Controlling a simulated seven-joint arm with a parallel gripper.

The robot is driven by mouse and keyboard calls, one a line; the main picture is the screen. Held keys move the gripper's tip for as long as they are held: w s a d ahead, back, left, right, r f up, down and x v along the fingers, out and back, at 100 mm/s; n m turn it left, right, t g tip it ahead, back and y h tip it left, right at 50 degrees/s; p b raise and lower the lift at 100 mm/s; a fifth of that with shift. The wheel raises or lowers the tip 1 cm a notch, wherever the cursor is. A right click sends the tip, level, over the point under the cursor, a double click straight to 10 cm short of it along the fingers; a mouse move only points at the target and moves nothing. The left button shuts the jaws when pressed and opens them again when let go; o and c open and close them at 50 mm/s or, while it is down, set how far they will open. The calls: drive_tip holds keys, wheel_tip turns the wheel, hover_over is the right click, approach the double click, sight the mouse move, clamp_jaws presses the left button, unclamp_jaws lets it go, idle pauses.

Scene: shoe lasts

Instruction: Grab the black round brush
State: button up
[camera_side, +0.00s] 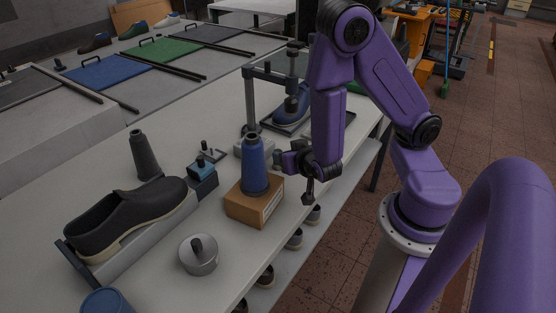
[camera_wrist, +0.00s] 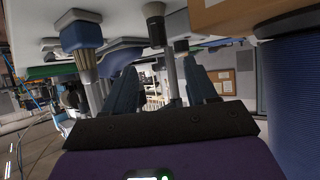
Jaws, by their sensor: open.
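I cannot pick out the black round brush with certainty. In the side view a small dark piece (camera_side: 308,191) with a narrow neck and a wider lower end shows just under my wrist, by the table's edge. I cannot tell whether it is a brush or part of my gripper. My gripper (camera_side: 280,159) is above the table, pointing left, just right of the blue cone. In the wrist view its two fingers (camera_wrist: 160,92) are apart, with a post seen beyond and between them. I see nothing held.
A blue cone (camera_side: 254,168) stands on a cardboard box (camera_side: 240,208), close beside my gripper. A dark shoe (camera_side: 130,212), a grey cone (camera_side: 145,155), a lidded metal pot (camera_side: 199,262) and a small blue block (camera_side: 201,185) are left. A clamp stand (camera_side: 251,103) rises behind.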

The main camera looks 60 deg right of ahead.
drive_tip(key=shift+x, duration=3.8)
clamp_jaws()
